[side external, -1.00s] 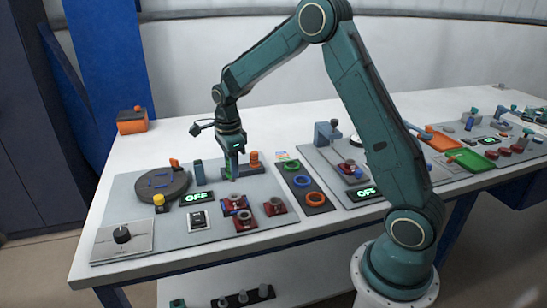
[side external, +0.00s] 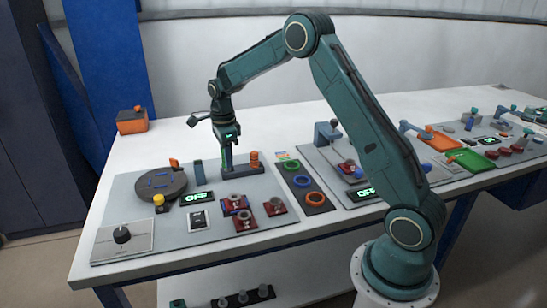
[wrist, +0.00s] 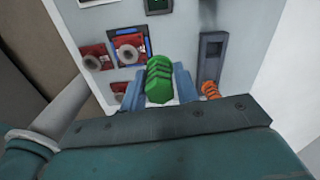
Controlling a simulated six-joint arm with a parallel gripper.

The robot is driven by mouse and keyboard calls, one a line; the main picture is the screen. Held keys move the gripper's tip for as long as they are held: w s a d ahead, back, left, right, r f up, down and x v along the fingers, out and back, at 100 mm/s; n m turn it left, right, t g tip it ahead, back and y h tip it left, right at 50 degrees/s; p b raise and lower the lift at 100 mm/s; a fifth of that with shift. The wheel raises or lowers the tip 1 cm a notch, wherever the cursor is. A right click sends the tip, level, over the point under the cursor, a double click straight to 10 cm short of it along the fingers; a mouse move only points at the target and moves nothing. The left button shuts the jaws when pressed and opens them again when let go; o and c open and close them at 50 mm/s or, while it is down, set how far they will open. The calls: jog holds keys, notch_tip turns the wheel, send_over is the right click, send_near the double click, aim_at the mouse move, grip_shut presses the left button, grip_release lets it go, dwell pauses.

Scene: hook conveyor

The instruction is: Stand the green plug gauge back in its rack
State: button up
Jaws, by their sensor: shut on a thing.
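The green plug gauge (wrist: 160,79) is ribbed and sits between the two blue fingers of my gripper (wrist: 158,88), which is shut on it. In the side external view my gripper (side external: 227,163) points down over the left panel, left of the orange plug gauge. The green gauge cannot be made out clearly there. The orange ribbed gauge (side external: 254,159) stands at a dark block (side external: 245,170) that looks like the rack; in the wrist view the orange gauge (wrist: 210,90) is right of the green one. The lower end of the green gauge is hidden.
Red fixtures (side external: 243,219) with grey rings lie in front of my gripper. A round dark turntable (side external: 160,184) and a dark upright post (side external: 198,172) stand to the left. A tray of coloured rings (side external: 301,181) lies to the right.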

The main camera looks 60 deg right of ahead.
jog(key=w+d+f+m, duration=0.1)
jog(key=w+d, duration=0.5)
jog(key=d, duration=0.2)
jog(key=shift+d+f, duration=0.3)
jog(key=shift+d, duration=0.1)
jog(key=shift+f, duration=0.25)
jog(key=shift+f, duration=1.75)
jog(key=shift+f, duration=1.45)
dwell(1.3)
dwell(0.6)
jog(key=o, duration=1.5)
jog(key=shift+c, duration=0.2)
jog(key=shift+r, duration=0.1)
